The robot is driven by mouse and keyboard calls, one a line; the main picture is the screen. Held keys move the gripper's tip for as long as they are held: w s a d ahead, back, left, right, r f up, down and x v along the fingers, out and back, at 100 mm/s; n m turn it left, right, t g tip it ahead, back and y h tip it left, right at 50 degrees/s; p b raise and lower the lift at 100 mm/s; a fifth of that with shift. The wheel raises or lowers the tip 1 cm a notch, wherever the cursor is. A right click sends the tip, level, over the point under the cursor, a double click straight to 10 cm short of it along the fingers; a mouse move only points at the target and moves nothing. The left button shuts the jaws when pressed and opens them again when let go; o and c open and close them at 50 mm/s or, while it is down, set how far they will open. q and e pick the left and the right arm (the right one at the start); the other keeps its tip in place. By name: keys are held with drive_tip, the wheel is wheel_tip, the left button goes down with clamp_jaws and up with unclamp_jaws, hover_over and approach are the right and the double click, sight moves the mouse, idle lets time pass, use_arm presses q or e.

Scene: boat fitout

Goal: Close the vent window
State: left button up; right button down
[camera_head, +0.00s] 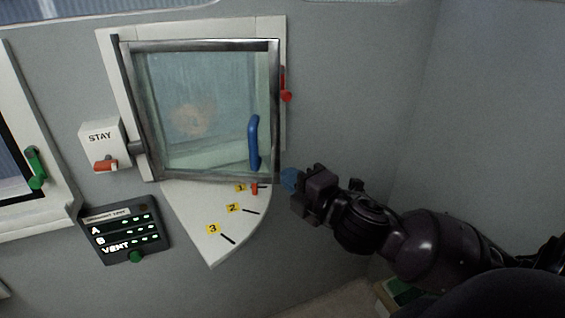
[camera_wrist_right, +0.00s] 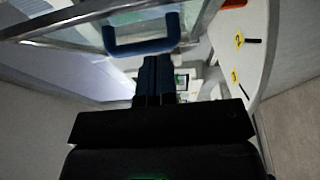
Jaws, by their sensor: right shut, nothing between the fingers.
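The vent window (camera_head: 200,110) is a glass pane in a grey metal frame, hinged on its left side. Its free right edge stands near the white surround, close to mark 1 on the white quadrant plate (camera_head: 205,225). A blue handle (camera_head: 254,143) is upright on the pane's right side; it also shows in the right wrist view (camera_wrist_right: 142,36). My right gripper (camera_head: 290,180) is shut and empty, below and right of the handle. In the right wrist view its fingers (camera_wrist_right: 155,70) point at the handle. Contact cannot be told. My left gripper is out of view.
A red catch (camera_head: 286,96) sits on the surround's right side. A white STAY box (camera_head: 101,145) with a red-orange lever (camera_head: 106,166) is left of the window. A dark panel (camera_head: 125,231) with A, B and VENT rows shows green lights. Another window with a green handle (camera_head: 36,168) is at left.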

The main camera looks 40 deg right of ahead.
sight(274, 153)
drive_tip(key=w, duration=0.2)
drive_tip(key=w+d, duration=0.1)
drive_tip(key=w, duration=0.1)
drive_tip(key=w+d, duration=0.1)
drive_tip(key=w, duration=0.1)
drive_tip(key=shift+d, duration=0.15)
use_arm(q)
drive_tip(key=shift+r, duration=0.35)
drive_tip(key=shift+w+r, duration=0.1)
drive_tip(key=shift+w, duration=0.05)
use_arm(e)
drive_tip(key=shift+w+d, duration=0.15)
